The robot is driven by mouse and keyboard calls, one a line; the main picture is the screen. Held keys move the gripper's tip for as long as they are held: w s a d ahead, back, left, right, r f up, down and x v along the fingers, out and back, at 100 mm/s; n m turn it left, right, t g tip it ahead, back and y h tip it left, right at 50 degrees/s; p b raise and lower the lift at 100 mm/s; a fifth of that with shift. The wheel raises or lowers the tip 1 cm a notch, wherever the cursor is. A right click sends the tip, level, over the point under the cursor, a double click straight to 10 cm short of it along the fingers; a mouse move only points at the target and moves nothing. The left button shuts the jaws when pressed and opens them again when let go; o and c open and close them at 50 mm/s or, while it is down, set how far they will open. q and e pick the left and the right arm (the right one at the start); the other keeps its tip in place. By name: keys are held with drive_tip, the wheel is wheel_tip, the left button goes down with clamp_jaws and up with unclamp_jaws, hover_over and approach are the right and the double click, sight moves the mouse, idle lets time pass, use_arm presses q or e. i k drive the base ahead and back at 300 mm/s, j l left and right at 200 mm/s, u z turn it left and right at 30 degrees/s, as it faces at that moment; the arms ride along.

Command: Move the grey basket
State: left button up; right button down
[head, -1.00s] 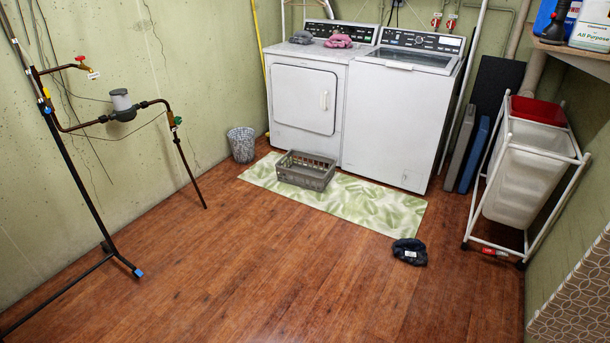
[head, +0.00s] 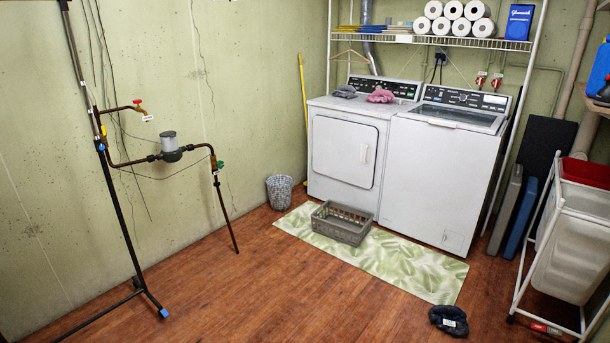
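The grey basket (head: 341,223) is a low, open-topped plastic basket with slotted sides. It sits upright on the green leaf-patterned mat (head: 400,264), in front of the white dryer, and looks empty. Neither of my grippers shows in the head view, and nothing touches the basket.
A grey mesh bin (head: 279,192) stands left of the dryer (head: 345,155), with the washer (head: 437,175) to its right. A dark cloth (head: 449,320) lies on the floor. A pipe stand (head: 128,220) is at left, a laundry cart (head: 570,245) at right. The wooden floor (head: 260,290) in front is clear.

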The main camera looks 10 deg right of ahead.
sight(347, 231)
drive_tip(key=i+l+z, duration=0.35)
drive_tip(key=i, duration=0.6)
drive_tip(key=i+z, duration=0.35)
drive_tip(key=i, duration=0.65)
